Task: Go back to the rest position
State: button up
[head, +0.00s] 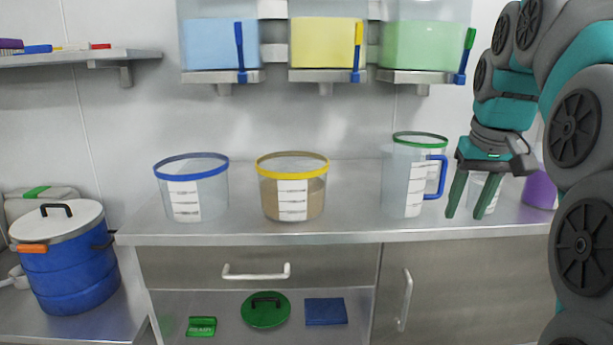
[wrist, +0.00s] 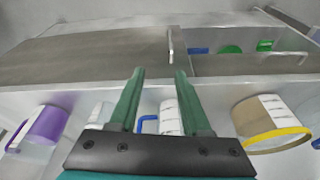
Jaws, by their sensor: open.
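My gripper (head: 470,194) is open, with its green fingers pointing down over the right part of the steel counter (head: 340,227). In the wrist view the fingers (wrist: 160,95) are apart with nothing held between them. The green-rimmed clear jug (head: 405,180) with a blue handle stands just left of my gripper. A clear container with a white label (head: 490,188) stands partly hidden behind the fingers. A purple container (head: 540,190) stands to the right, partly hidden by my arm.
A yellow-rimmed tub (head: 290,200) holding brown material and an empty blue-rimmed tub (head: 188,200) stand on the counter. Three bins of blue, yellow and green contents (head: 325,43) hang above. A blue drum (head: 68,275) stands left. A green lid (head: 265,312) lies on the lower shelf.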

jog(key=s+a+f+g, duration=0.1)
jog(key=s+a+f, duration=0.3)
jog(key=s+f, duration=0.5)
jog(key=s+a+f+g, duration=0.2)
jog(key=s+a+f, duration=0.2)
jog(key=s+f, duration=0.5)
jog(key=s+a+f+n+g, duration=0.1)
jog(key=s+a+f, duration=0.3)
jog(key=s+f, duration=0.5)
jog(key=shift+s+f+g, duration=0.15)
jog(key=shift+s+g, duration=0.25)
jog(key=shift+s, duration=0.25)
